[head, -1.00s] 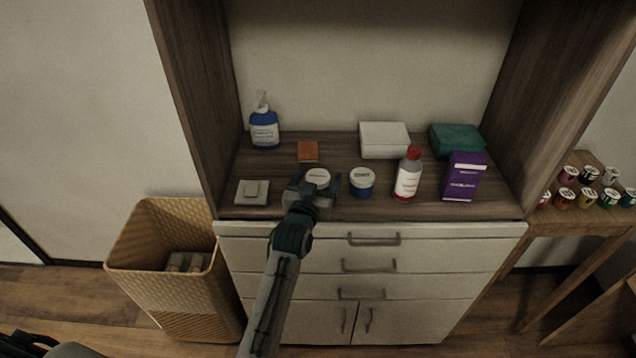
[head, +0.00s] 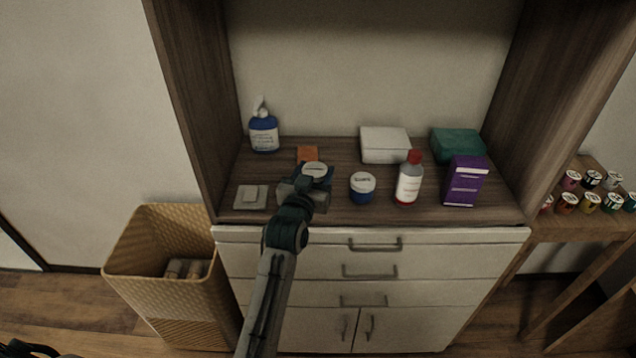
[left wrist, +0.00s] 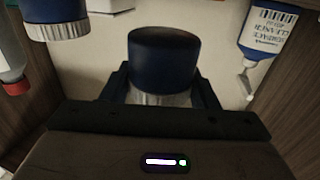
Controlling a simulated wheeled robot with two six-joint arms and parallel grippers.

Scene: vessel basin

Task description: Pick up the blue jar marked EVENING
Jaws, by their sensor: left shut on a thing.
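My left gripper (head: 309,184) is shut on a blue jar with a white lid (head: 314,170). In the left wrist view the held jar (left wrist: 162,62) sits between the two fingers of the gripper (left wrist: 161,90). It appears to be lifted a little off the shelf, though the arm hides its underside in the head view. A second blue jar with a white lid (head: 362,188) stands on the shelf to the right and also shows in the left wrist view (left wrist: 55,15). The lid markings are too small to read. My right gripper is not in view.
The wooden shelf (head: 335,208) also holds a blue pump bottle (head: 264,133), an orange block (head: 307,153), a light square item (head: 250,197), a white box (head: 386,145), a green box (head: 457,144), a red-capped bottle (head: 409,180) and a purple box (head: 465,181). A wicker basket (head: 165,285) stands lower left.

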